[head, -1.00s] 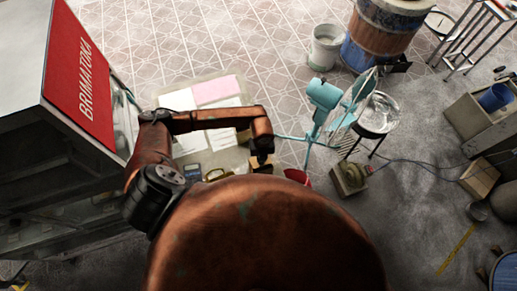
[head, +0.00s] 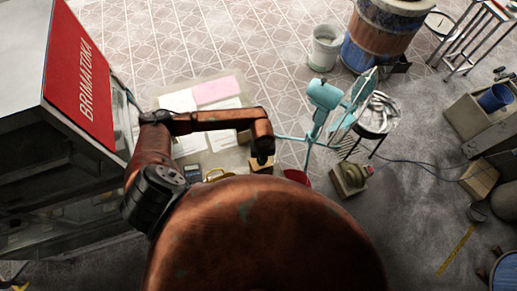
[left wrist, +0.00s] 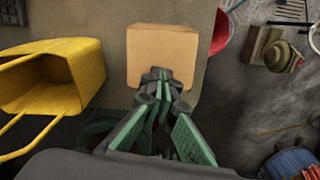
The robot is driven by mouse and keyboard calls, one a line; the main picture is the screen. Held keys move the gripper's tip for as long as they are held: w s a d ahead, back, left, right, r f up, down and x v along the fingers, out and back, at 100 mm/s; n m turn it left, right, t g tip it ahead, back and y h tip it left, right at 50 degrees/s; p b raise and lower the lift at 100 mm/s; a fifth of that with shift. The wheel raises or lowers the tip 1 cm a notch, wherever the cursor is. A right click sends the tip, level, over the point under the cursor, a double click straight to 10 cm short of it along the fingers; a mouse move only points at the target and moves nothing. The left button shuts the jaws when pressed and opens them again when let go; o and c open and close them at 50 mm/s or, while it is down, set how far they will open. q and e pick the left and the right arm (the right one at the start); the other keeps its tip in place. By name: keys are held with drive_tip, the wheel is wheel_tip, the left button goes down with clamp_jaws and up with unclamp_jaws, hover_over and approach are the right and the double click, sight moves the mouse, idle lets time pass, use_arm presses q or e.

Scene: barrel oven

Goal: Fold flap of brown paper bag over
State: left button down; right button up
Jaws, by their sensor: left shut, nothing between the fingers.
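The brown paper bag (left wrist: 178,45) shows in the left wrist view as a tan, box-like shape near the edge of a table top. In the head view a small tan part of it (head: 258,167) shows beside my left gripper (head: 262,158). My left gripper (left wrist: 160,75) is shut and empty. Its fingertips overlap the near edge of the bag in the left wrist view; I cannot tell if they touch it. I cannot make out a separate flap. My right gripper is not in view.
A yellow open bag (left wrist: 60,75) with handles stands left of the brown bag. A red bucket (left wrist: 222,30) is to its right. The table (head: 230,157) also bears papers, one pink (head: 215,90). A turquoise stand (head: 322,98) and a stool are farther right.

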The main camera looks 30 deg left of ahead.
use_arm(q)
wheel_tip(320, 180, up, 8)
drive_tip(key=p, duration=0.5)
idle(0.5)
